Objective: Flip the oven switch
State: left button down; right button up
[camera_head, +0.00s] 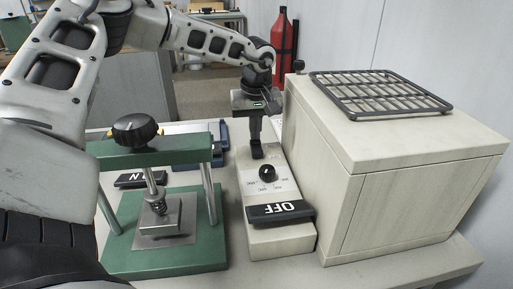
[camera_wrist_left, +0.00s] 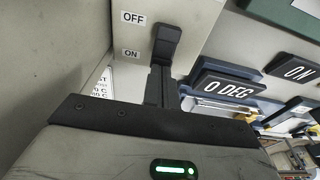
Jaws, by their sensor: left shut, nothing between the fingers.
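The oven (camera_head: 390,165) is a large pale box on the right in the head view. Its low control box (camera_head: 275,238) stands beside it, with a black dial (camera_head: 267,173) and a black "OFF" sign (camera_head: 280,210). The black switch (camera_wrist_left: 166,38) shows in the left wrist view, beside labels "OFF" and "ON". It also shows in the head view (camera_head: 257,152). My left gripper (camera_head: 255,138) reaches down to the switch, shut and empty. Its fingertips (camera_wrist_left: 161,72) overlap the switch's lower end in the picture; I cannot tell whether they touch it. My right gripper is not in view.
A green press (camera_head: 165,258) with a black knob stands left of the control box. A black wire rack (camera_head: 380,92) lies on the oven. A blue object (camera_head: 187,157) with a sign lies behind the press. A red extinguisher (camera_head: 284,50) stands at the back.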

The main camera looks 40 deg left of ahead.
pick_arm(q)
jog(key=shift+s+f+b, duration=0.1)
jog(key=shift+f+b, duration=0.35)
jog(key=shift+f, duration=0.15)
jog(key=shift+r, duration=0.15)
jog(key=shift+r+p, duration=0.85)
jog(key=shift+r, duration=0.55)
jog(key=shift+r+p, duration=1.1)
jog(key=shift+r, duration=1)
